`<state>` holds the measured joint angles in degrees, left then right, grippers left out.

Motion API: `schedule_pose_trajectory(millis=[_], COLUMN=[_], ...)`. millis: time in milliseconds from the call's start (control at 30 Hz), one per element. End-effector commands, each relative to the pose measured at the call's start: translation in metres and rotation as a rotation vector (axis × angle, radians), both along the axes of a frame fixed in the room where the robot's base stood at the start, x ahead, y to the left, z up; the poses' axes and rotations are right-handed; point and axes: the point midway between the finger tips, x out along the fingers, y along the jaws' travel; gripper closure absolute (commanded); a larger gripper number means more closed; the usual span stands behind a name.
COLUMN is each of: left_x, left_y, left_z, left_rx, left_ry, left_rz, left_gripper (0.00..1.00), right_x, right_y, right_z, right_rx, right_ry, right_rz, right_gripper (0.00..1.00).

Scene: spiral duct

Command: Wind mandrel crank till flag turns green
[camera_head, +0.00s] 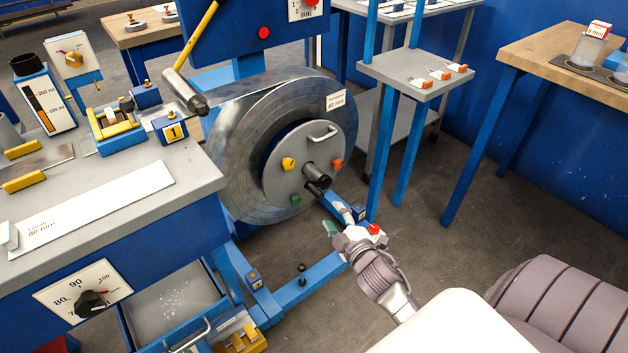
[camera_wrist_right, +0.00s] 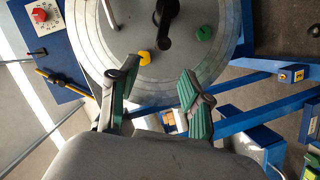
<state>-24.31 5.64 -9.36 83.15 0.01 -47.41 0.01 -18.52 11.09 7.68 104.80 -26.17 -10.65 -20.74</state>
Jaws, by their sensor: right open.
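A large coil of grey metal strip (camera_head: 240,165) stands upright on a blue frame. Its round face plate (camera_head: 285,172) carries yellow, orange and green knobs and a bar handle. A dark crank (camera_head: 317,181) sticks out from the hub. It also shows at the top of the right wrist view (camera_wrist_right: 164,40). My right gripper (camera_head: 342,224) is below and right of the crank, apart from it. In its wrist view the fingers (camera_wrist_right: 160,82) are spread and empty. A small red piece (camera_head: 375,229) shows beside the gripper; I cannot tell whether it is the flag. My left gripper is out of view.
A grey bench (camera_head: 110,215) with gauges and yellow-marked fixtures stands at the left. A blue-legged stand (camera_head: 415,70) is behind my right gripper. A wooden table (camera_head: 550,50) is at the right. Blue frame beams (camera_head: 310,285) run low near the gripper. Floor is open between stand and table.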

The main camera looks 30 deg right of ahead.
Motion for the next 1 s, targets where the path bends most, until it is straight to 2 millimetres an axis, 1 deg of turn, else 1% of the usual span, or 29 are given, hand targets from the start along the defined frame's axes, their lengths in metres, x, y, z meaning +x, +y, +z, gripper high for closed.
schedule_pose_trajectory(millis=[33, 100, 167, 267, 467, 700, 800, 1000], left_x=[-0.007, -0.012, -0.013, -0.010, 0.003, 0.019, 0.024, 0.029], left_y=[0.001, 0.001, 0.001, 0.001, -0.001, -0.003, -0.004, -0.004], left_z=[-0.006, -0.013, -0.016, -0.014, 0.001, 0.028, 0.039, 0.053], left_rx=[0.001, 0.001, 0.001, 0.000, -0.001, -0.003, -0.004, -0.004], left_ry=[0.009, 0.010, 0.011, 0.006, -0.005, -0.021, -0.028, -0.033], left_rz=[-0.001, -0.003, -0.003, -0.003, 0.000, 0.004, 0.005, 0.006], left_gripper=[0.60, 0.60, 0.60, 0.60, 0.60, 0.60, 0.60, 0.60], right_x=[-0.002, -0.003, -0.001, 0.009, 0.046, 0.093, 0.108, 0.124], right_y=[0.004, 0.006, 0.006, 0.004, -0.005, -0.016, -0.020, -0.024], right_z=[0.006, 0.005, 0.004, 0.000, -0.009, -0.022, -0.025, -0.028], right_rx=[0.056, 0.104, 0.120, 0.123, 0.121, 0.119, 0.119, 0.119], right_ry=[0.010, 0.021, 0.025, 0.025, 0.024, 0.025, 0.024, 0.025], right_rz=[-0.029, -0.056, -0.065, -0.066, -0.065, -0.065, -0.064, -0.064], right_gripper=[0.52, 0.52, 0.52, 0.52, 0.52, 0.52, 0.52, 0.52])
